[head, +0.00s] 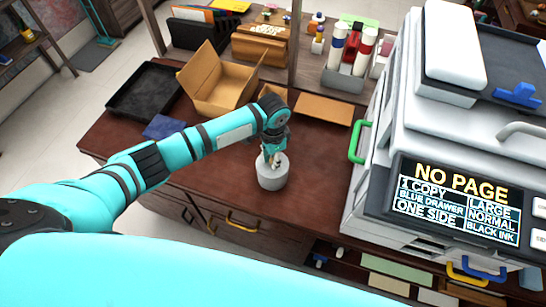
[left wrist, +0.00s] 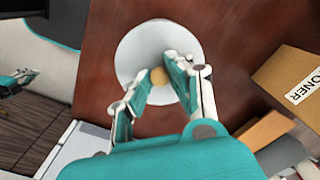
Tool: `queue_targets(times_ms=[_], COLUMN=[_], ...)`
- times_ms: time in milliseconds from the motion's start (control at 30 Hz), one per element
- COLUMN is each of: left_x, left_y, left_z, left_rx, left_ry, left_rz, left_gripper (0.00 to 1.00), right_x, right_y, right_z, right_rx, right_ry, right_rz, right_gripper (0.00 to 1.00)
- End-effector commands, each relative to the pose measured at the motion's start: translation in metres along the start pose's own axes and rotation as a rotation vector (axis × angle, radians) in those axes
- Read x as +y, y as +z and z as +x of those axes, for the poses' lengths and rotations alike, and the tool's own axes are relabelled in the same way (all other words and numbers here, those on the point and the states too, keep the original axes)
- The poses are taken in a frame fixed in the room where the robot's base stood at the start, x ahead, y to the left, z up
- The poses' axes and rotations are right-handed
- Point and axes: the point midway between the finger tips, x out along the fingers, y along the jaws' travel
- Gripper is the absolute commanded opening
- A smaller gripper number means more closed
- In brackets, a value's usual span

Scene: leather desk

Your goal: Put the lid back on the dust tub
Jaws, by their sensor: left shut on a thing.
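The dust tub (head: 272,178) is a pale grey round tub on the dark wooden desk, near its front edge. My left gripper (head: 271,154) points down over the tub's top. In the left wrist view a pale round lid (left wrist: 132,52) with a small tan knob (left wrist: 158,76) lies between the fingers. My left gripper (left wrist: 160,78) is shut on the lid's knob. The fingers hide part of the lid, and I cannot tell whether the lid touches the tub's rim. A teal and grey part of mine, perhaps the right gripper, shows small at the left wrist view's left edge.
A large white copier (head: 400,150) with a green handle stands on the right. An open cardboard box (head: 215,90) and a black tray (head: 145,92) stand behind left. A blue flat item (head: 164,127) lies near my arm. Desk beside the tub is clear.

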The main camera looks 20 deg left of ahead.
Motion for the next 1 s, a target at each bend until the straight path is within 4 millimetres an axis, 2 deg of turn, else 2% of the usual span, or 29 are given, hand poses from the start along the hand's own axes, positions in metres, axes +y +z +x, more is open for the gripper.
queue_targets(times_ms=[200,233,433,633,800,1000], left_x=[0.0001,0.0001,0.0001,0.0001,0.0001,0.0001], left_y=[-0.0001,-0.0001,-0.0001,0.0,0.0,0.0], left_z=[0.0001,0.0001,0.0001,0.0001,0.0001,0.0001], left_rx=[0.0,0.0,0.0,0.0,0.0,0.0], left_ry=[0.0,0.0,0.0,0.0,0.0,0.0], left_rz=[0.0,0.0,0.0,0.0,0.0,0.0], left_gripper=[0.0,0.2,0.45,0.47,0.69,0.69], right_x=[-0.0001,-0.0001,-0.0002,-0.0003,-0.0007,-0.0019], right_y=[0.0001,0.0001,0.0001,0.0001,0.0,-0.0002], right_z=[0.0002,0.0002,0.0002,0.0002,0.0002,0.0002], right_rx=[0.0,0.0,0.0,0.0,0.0,0.0], right_ry=[0.0,0.0,0.0,0.0,-0.001,-0.002], right_rz=[0.0,0.0,0.0,0.0,0.001,0.001], right_gripper=[0.0,0.0,0.0,0.0,0.0,0.0])
